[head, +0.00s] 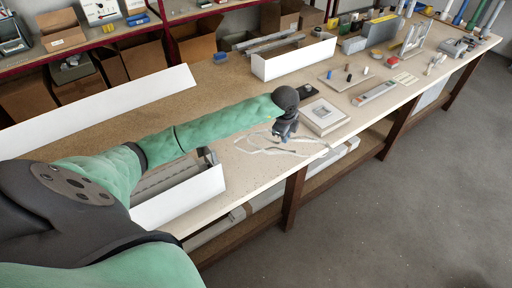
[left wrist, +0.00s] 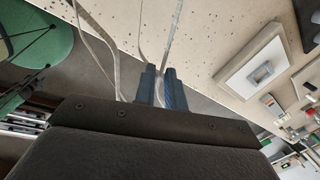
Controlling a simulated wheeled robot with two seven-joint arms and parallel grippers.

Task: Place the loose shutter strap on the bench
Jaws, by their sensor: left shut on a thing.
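The loose strap (head: 262,151) is a thin whitish band. In the head view it spreads in loops at the bench's front edge, around and below my left gripper (head: 284,136). In the left wrist view, pale strands of the strap (left wrist: 98,32) run up from the blue fingertips of my left gripper (left wrist: 161,84). The fingers are close together, shut on the strap. I cannot tell how much of the strap touches the bench. The bench (head: 225,92) has a speckled, light wooden top. My right gripper is not in view.
A white square plate with a raised frame (head: 323,114) lies just right of the gripper. A long white box (head: 293,62) stands behind, and another white box (head: 190,196) stands to the left, partly behind my arm. Small parts and tools fill the bench's right end.

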